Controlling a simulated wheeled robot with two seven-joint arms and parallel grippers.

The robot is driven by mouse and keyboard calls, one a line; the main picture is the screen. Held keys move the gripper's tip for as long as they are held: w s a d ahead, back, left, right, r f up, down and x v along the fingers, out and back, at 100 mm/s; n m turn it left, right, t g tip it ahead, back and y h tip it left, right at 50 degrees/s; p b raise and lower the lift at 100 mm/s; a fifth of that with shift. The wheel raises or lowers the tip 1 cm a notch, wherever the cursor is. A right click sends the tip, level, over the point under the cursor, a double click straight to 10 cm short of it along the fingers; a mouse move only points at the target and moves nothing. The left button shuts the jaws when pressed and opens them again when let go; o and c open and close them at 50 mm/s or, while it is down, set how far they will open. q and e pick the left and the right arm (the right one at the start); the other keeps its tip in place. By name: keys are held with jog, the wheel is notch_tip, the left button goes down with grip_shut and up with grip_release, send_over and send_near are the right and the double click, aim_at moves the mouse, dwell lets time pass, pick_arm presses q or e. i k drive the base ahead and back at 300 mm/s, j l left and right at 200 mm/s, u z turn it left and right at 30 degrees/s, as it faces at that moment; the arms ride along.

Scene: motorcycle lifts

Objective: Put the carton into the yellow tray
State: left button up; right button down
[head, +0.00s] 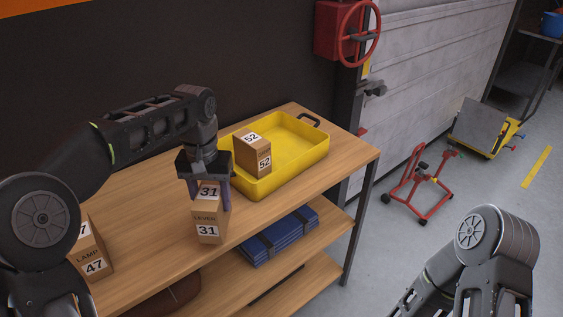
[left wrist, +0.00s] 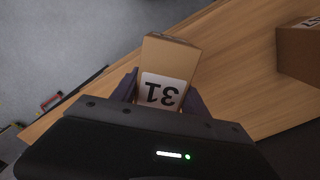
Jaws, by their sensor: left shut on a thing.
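A brown carton (head: 208,222) marked 31 and LEVER is on or just above the wooden bench top, near its front edge; whether it touches the wood I cannot tell. My left gripper (head: 209,194) is over it from above, shut with one finger on each side of it. The left wrist view shows the carton (left wrist: 167,72) between the fingers. The yellow tray (head: 296,156) lies on the bench to the right and behind the gripper. Another carton (head: 252,155) marked 52 stands in the tray's left part. My right arm shows at the lower right, but its gripper is not visible.
A carton (head: 92,262) marked 47 and LAMP stands on the bench at the left; a carton also shows at the right of the left wrist view (left wrist: 301,52). Blue folded items (head: 279,236) lie on the shelf below. The tray's right part is empty.

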aim_at(284, 149)
jog(key=i+l+z, duration=0.1)
jog(key=z, duration=0.35)
jog(key=i+l+z, duration=0.15)
jog(key=z, duration=0.3)
jog(key=i+l+z, duration=0.1)
jog(key=z, duration=0.35)
jog(key=i+l+z, duration=0.1)
jog(key=i, duration=0.7)
jog(key=i+u, duration=0.2)
jog(key=u, duration=0.2)
jog(key=i+u, duration=0.2)
jog(key=u, duration=0.15)
jog(key=i+u, duration=0.2)
jog(key=u, duration=0.2)
jog(key=i+l+u, duration=0.15)
jog(key=u, duration=0.25)
